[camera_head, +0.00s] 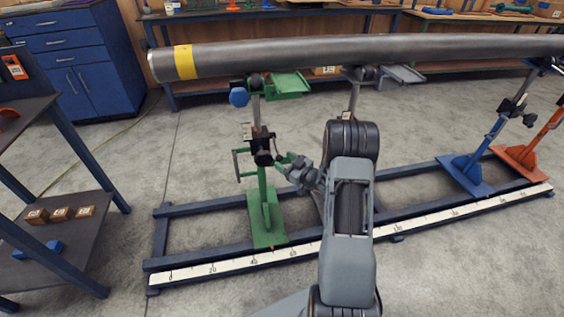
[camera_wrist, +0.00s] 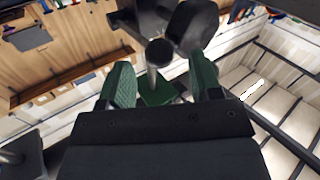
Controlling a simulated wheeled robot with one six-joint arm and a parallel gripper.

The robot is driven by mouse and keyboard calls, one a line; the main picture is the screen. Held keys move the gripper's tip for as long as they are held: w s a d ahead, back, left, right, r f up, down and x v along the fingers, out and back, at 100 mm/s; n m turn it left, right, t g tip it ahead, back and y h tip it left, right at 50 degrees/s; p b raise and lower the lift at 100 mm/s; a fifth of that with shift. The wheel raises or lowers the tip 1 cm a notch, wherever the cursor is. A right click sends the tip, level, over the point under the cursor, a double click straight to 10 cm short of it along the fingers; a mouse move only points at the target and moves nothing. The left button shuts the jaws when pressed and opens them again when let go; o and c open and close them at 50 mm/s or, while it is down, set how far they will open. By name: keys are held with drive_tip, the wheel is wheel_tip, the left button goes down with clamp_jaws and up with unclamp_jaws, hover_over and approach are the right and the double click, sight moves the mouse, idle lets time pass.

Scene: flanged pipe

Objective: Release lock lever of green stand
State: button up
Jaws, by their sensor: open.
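The green stand (camera_head: 264,212) stands on the rail frame, left of centre in the head view, with its column upright under the pipe. A dark clamp collar (camera_head: 262,148) sits midway up the column. My gripper (camera_head: 284,160) is just right of the collar, pointing left at it. In the wrist view my gripper (camera_wrist: 162,82) is open, with its two green-padded fingers apart. A grey rod with a dark round knob (camera_wrist: 160,52) shows between and beyond them, with a green part behind. I cannot tell whether this knob is the lock lever, nor whether the fingers touch anything.
A long grey pipe (camera_head: 340,57) with a yellow band runs above the stands. A blue stand (camera_head: 474,172) and an orange stand (camera_head: 522,160) are to the right. The rail frame (camera_head: 195,208) crosses the floor. A dark shelf unit (camera_head: 75,225) is at the left.

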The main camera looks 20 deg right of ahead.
drive_tip(key=shift+x, duration=0.85)
drive_tip(key=shift+c, duration=0.3)
clamp_jaws()
